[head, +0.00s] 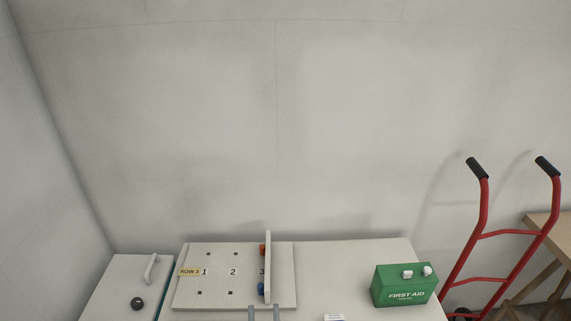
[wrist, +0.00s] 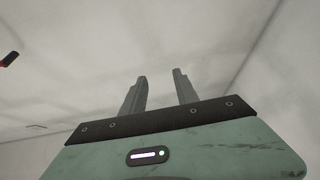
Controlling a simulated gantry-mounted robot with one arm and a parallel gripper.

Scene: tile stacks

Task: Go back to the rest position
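My gripper (wrist: 161,73) points up into empty space in the wrist view. Its two grey fingers stand apart with nothing between them. The fingertips of my gripper (head: 264,308) also show at the bottom edge of the head view, just in front of the white board (head: 215,285). A thin pale upright panel (head: 268,265) stands at number 3, partly hiding an orange piece (head: 262,249) and a blue piece (head: 261,288).
A green first aid box (head: 404,286) stands on the white tabletop (head: 340,265). A red hand truck (head: 482,215) and a wooden table (head: 545,226) are at the right. A white surface with a handle (head: 151,268) and black knob (head: 137,303) is at the left.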

